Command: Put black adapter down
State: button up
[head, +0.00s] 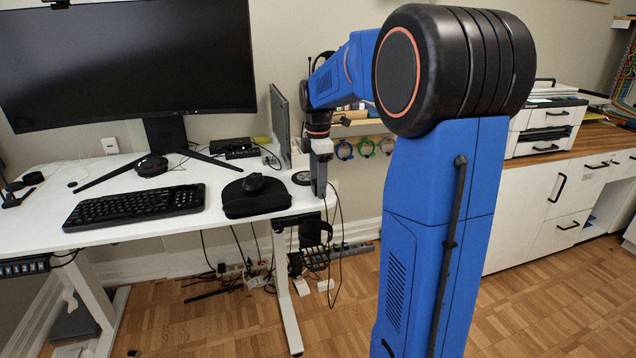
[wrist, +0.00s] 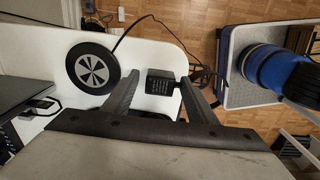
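The black adapter (wrist: 160,82) is a small block with pale print on its face. In the wrist view it is between the two fingers of my gripper (wrist: 158,84), with a narrow gap showing on each side. The gripper looks open around it. The adapter appears over the white desk (wrist: 150,52) near its right end; I cannot tell whether it rests on the surface. In the head view my gripper (head: 319,190) points down at the desk's right end, and the adapter cannot be made out there.
A round black disc with a silver spoked centre (wrist: 91,68) lies left of the adapter. A black cable (wrist: 165,27) loops over the desk edge. In the head view a black case (head: 258,204), a keyboard (head: 135,206) and an upright laptop (head: 280,125) are on the desk.

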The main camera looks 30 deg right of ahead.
jog(key=shift+r, duration=0.1)
notch_tip(320, 180, up, 13)
dwell(0.5)
jog(key=s+a+f+m+t, duration=0.1)
jog(key=s+a+f+m, duration=0.1)
jog(key=s+a+m, duration=0.45)
jog(key=s+a+f+m+t, duration=0.1)
jog(key=s+a+f, duration=0.25)
jog(key=s, duration=0.55)
jog(key=s+a+f+m+t, duration=0.1)
jog(key=s+a+f+m, duration=0.2)
jog(key=s+f, duration=0.2)
jog(key=s+a+f+m+t, duration=0.1)
jog(key=s+f+m, duration=0.3)
jog(key=s, duration=0.5)
notch_tip(320, 180, down, 2)
jog(key=shift+s+a+f+t, duration=0.1)
jog(key=shift+s+a+t, duration=0.3)
jog(key=shift+a, duration=0.5)
jog(key=shift+d, duration=0.1)
